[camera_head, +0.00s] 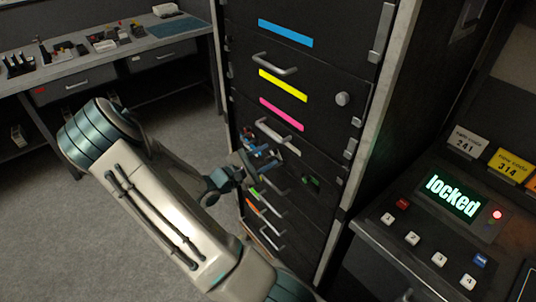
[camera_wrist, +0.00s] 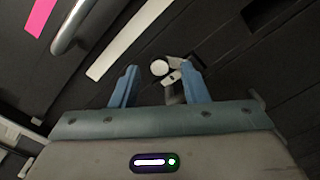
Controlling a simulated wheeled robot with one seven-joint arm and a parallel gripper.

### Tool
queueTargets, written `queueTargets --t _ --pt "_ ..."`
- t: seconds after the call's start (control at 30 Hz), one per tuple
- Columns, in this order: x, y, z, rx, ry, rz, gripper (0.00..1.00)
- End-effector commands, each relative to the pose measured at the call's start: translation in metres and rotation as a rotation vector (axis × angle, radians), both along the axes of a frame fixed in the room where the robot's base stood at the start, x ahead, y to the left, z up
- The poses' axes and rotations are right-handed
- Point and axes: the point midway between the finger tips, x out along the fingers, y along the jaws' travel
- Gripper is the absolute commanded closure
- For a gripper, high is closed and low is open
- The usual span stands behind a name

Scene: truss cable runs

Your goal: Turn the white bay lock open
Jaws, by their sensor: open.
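The white bay is the dark drawer front with a white strip (camera_head: 290,146), which also crosses the wrist view (camera_wrist: 128,40). In the wrist view a round pale knob (camera_wrist: 159,67) with a small light lever or bracket beside it shows below the strip; this seems to be the lock. My gripper (camera_wrist: 158,82) is open, its blue fingers either side of the knob and lever in the picture. I cannot tell whether they touch it. In the head view my gripper (camera_head: 262,158) is close in front of the rack and hides the lock.
Bays above carry blue (camera_head: 286,33), yellow (camera_head: 283,85) and pink (camera_head: 281,114) strips; bar handles (camera_head: 275,66) stick out. A console screen (camera_head: 453,197) at right reads "locked" beside a red light. A workbench (camera_head: 110,58) stands at back left. Grey floor between is clear.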

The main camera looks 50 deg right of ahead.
Motion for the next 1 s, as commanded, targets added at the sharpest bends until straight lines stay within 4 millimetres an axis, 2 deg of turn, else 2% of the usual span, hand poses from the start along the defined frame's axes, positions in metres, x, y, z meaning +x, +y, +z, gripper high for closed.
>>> queueTargets --t 0.13,0.43,0.57,0.6,1.0 --pt "-0.0013 -0.0103 0.0004 0.001 -0.001 -0.001 0.59" --pt "-0.0013 -0.0120 0.0001 0.000 -0.001 0.000 0.59" --pt "-0.0014 -0.0119 0.0001 0.000 -0.001 0.000 0.95" --pt "-0.0014 -0.0119 0.0001 0.001 -0.001 -0.001 1.00" --pt "-0.0015 -0.0118 0.0012 0.007 0.055 -0.001 1.00"
